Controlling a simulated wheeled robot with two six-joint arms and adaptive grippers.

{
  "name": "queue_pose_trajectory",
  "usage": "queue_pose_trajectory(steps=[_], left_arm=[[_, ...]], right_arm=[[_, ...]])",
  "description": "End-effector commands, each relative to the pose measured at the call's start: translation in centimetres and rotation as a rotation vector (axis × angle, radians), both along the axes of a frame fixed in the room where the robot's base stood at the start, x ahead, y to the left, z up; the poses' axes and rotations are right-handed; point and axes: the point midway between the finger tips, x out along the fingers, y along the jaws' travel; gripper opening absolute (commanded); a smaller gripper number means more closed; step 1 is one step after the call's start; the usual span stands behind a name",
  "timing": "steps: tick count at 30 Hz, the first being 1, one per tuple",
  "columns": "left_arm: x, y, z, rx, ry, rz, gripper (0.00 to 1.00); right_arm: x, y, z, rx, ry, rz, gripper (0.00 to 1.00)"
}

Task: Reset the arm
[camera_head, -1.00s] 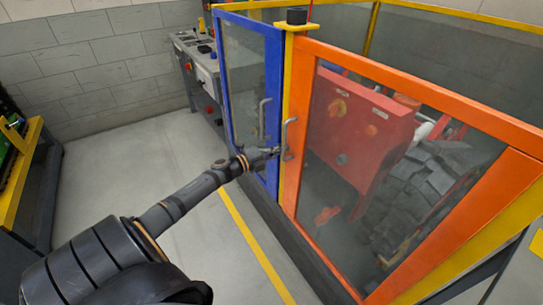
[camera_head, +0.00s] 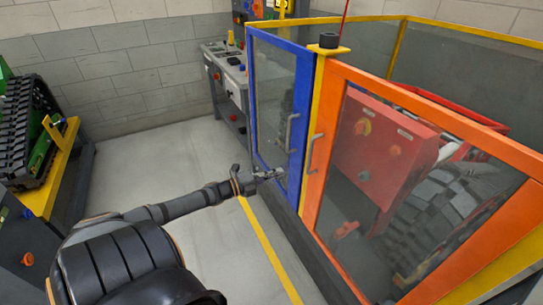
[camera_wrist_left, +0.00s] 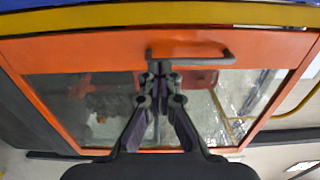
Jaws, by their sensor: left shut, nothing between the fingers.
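My left arm comes in from the lower left in the head view. Its gripper (camera_head: 270,174) is shut and empty, in front of the lower part of the blue-framed door (camera_head: 253,110). In the left wrist view the gripper (camera_wrist_left: 158,68) has its fingers together, with the orange-framed door (camera_wrist_left: 60,52) and its grey handle (camera_wrist_left: 200,61) beyond. In that view the fingertips overlap the handle's left end; I cannot tell how far apart they are in depth. My right gripper is not in view.
The fenced cell holds a red box (camera_head: 378,150) behind the orange door. The blue door has a grey handle (camera_head: 290,132). A grey control bench (camera_head: 228,80) stands at the back. A yellow-edged stand (camera_head: 45,190) with a track is at left. The floor between is clear.

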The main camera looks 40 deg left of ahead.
Motion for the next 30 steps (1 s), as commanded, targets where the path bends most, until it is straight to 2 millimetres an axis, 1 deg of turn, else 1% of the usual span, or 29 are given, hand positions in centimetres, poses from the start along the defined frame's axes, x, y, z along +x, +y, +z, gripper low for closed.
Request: queue_pose_trajectory(steps=[1, 5, 10, 16, 17, 19, 20, 22, 23, 24, 25, 26, 27, 28, 29, 30], left_arm=[[-0.6, 0.2, 0.2, 0.000, 0.003, 0.001, 0.00], [-1.2, 0.5, 0.0, 0.000, 0.000, 0.001, 0.00], [-1.3, 0.5, -0.1, 0.000, -0.001, 0.001, 0.00], [-1.3, 0.6, -0.2, -0.004, 0.004, 0.006, 0.00], [-1.3, 0.8, -0.5, -0.011, 0.012, 0.016, 0.00], [-1.7, 2.0, -2.1, -0.047, 0.059, 0.072, 0.00], [-2.0, 2.7, -3.3, -0.076, 0.093, 0.111, 0.00], [-3.4, 4.7, -7.4, -0.164, 0.199, 0.233, 0.00], [-4.4, 5.5, -9.6, -0.212, 0.254, 0.294, 0.00], [-5.9, 6.4, -12.7, -0.276, 0.330, 0.379, 0.00], [-7.2, 6.8, -15.1, -0.328, 0.388, 0.443, 0.00], [-8.7, 7.0, -17.5, -0.378, 0.444, 0.504, 0.00], [-10.7, 7.0, -20.5, -0.442, 0.517, 0.582, 0.00], [-12.4, 6.7, -22.7, -0.488, 0.570, 0.640, 0.00], [-14.1, 6.3, -24.8, -0.533, 0.624, 0.696, 0.00], [-16.3, 5.4, -27.4, -0.592, 0.692, 0.768, 0.00]], right_arm=[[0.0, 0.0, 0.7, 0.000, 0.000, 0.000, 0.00], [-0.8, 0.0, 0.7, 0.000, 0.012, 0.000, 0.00], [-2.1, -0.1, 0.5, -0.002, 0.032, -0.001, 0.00], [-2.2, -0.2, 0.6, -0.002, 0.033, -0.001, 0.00], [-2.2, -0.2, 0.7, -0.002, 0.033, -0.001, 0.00], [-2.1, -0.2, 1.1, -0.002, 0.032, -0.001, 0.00], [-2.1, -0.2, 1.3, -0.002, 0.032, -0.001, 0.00], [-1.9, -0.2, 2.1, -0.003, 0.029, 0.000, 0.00], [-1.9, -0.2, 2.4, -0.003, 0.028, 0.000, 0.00], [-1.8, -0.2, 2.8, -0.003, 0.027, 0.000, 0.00], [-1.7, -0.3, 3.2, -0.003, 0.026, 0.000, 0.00], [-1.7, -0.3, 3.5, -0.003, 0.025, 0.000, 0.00], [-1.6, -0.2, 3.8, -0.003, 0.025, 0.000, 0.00], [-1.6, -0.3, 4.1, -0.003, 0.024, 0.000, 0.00], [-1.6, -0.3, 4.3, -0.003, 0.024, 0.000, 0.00], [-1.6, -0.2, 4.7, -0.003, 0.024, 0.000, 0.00]])
